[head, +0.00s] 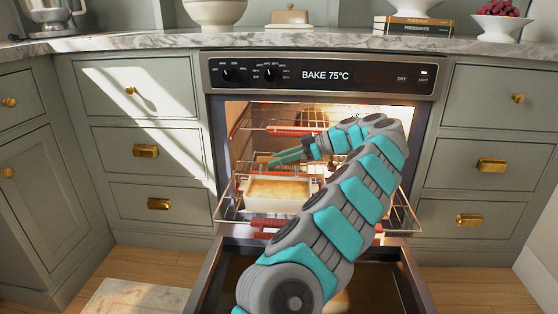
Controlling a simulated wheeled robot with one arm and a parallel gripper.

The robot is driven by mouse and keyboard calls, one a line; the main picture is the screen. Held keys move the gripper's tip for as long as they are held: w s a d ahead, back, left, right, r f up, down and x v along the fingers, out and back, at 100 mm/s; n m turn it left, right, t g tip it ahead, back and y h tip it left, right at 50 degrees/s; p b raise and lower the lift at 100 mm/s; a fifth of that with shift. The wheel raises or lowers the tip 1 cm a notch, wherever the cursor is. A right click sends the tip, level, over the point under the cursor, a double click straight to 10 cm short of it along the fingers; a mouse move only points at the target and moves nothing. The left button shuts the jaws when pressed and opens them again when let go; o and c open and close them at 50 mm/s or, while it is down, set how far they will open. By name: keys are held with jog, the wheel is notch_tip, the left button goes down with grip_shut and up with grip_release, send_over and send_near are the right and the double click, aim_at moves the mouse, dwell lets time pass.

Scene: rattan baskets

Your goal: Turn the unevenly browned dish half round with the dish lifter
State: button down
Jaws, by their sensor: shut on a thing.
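The dish (279,205) is a cream rectangular baking dish with a pale golden top. It sits on a pulled-out wire rack at the mouth of the open oven. The browning pattern is too small to tell. My gripper (307,148) is inside the oven opening, above and behind the dish's right part. It is shut on a green tool, seemingly the dish lifter (287,157), which points left above the dish's back edge. I cannot tell whether the lifter touches the dish. My arm hides the right side of the rack.
The oven's door (207,283) is folded down in front. More racks and a dark thing lie deeper inside the lit oven (240,120). Drawers flank it; the marble counter (300,40) above holds bowls, books and a butter dish.

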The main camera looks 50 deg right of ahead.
jog(key=shift+r+p, duration=0.7)
jog(key=shift+r, duration=0.85)
dwell(0.5)
jog(key=shift+r+p, duration=0.7)
jog(key=shift+r, duration=0.15)
jog(key=shift+f+b, duration=0.2)
jog(key=shift+b, duration=0.7)
jog(key=shift+m+t+h+b, duration=0.3)
jog(key=shift+m+h+b, duration=0.1)
jog(key=shift+b, duration=0.45)
jog(key=shift+m+h+b, duration=0.3)
jog(key=shift+b, duration=0.5)
jog(key=shift+r+m+t+h+b, duration=0.15)
jog(key=shift+m+t+h+b, duration=0.25)
jog(key=shift+t+h, duration=0.1)
